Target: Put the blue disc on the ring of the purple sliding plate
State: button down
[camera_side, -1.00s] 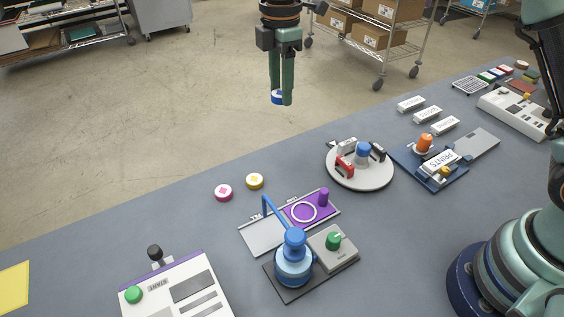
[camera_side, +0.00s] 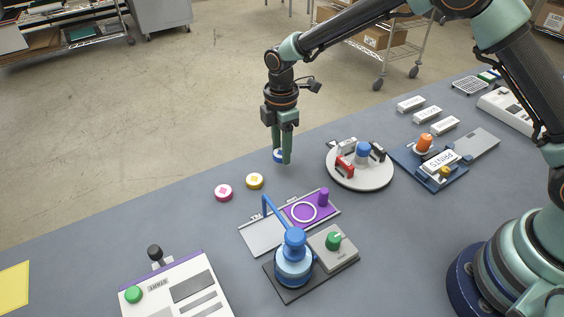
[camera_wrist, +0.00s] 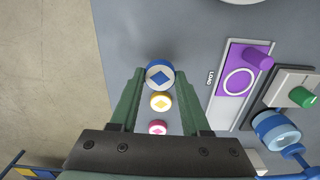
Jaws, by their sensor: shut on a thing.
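My gripper (camera_side: 281,158) is shut on the blue disc (camera_side: 278,155), near the far edge of the table. In the wrist view the disc (camera_wrist: 159,76) shows a white top with a blue diamond, between my fingertips (camera_wrist: 159,72). I cannot tell its exact height over the table. The purple sliding plate (camera_side: 325,209) lies nearer the camera and to the right of the gripper. Its white ring (camera_side: 303,212) is empty, and a purple knob (camera_side: 323,196) stands beside it. The plate also shows in the wrist view (camera_wrist: 230,104), right of the gripper.
A yellow disc (camera_side: 255,181) and a pink disc (camera_side: 223,192) lie left of the plate. A blue press with a raised lever (camera_side: 294,262) stands in front of it. A round white turntable (camera_side: 361,182) is to the right.

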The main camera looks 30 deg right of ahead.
aim_at(282, 170)
jog(key=shift+f, duration=1.9)
jog(key=shift+f, duration=0.25)
jog(key=shift+c, duration=1.8)
grip_release()
